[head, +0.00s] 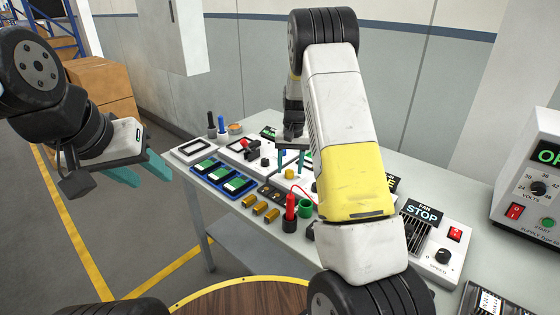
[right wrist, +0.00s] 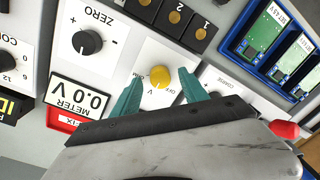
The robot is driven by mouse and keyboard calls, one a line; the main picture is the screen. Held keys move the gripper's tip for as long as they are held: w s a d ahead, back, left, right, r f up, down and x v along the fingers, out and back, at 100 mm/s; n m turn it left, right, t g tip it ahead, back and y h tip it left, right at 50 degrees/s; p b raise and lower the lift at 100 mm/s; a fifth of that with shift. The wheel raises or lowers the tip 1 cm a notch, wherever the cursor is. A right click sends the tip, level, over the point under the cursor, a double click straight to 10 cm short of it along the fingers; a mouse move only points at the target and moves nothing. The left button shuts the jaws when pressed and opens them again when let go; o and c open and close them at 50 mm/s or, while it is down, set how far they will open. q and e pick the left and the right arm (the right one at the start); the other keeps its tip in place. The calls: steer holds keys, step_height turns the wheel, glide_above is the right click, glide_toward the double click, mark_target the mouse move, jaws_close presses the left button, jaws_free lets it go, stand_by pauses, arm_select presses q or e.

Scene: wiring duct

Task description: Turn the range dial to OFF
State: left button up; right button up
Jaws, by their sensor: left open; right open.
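The range dial is a round yellow knob (right wrist: 160,76) on a white panel in the right wrist view, with small OFF and V markings around it. Its pointer is too small to read surely. The yellow knob also shows in the head view (head: 289,174). My right gripper (right wrist: 160,82) is open, its teal fingers on either side of the knob, apart from it as far as I can tell. It also shows in the head view (head: 292,163), partly behind my arm. The meter display (right wrist: 80,102) reads 0.0 V. My left gripper (head: 152,174) is open and empty, left of the table.
A black ZERO knob (right wrist: 88,42) stands beside the dial. A fan panel (head: 428,228) and power supply (head: 535,185) stand to the right.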

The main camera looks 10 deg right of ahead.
steer(key=shift+f, duration=0.55)
steer(key=shift+c, duration=0.2)
jaws_close()
steer(key=shift+n, duration=0.4)
steer(key=n, duration=1.1)
steer(key=shift+w+g, duration=0.1)
steer(key=shift+g, duration=0.2)
